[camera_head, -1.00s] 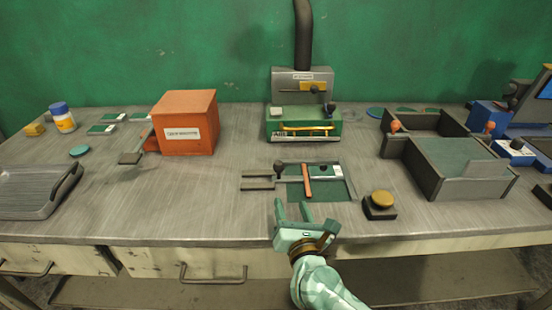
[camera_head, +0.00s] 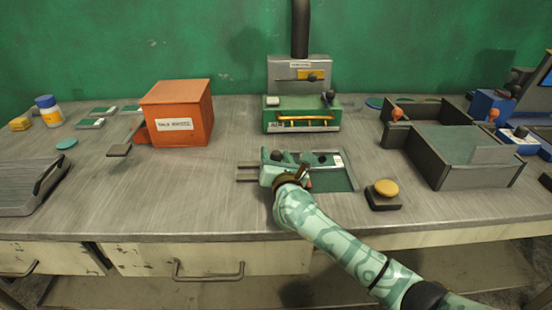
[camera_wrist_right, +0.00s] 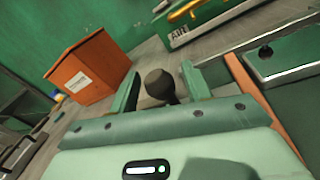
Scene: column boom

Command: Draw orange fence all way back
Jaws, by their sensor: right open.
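The orange fence (camera_wrist_right: 262,108) is a long thin bar across the green-bedded fixture (camera_head: 338,181). In the head view my gripper hides most of it. In the right wrist view it runs just right of my fingers, apart from them. I cannot tell whether the knob joins the fence. My left gripper is not in view.
An orange box (camera_head: 178,113) stands left of the fixture, and a green machine (camera_head: 300,116) behind it. A yellow button (camera_head: 386,187) on a dark base is close on the right. Grey walled trays (camera_head: 462,176) stand farther right.

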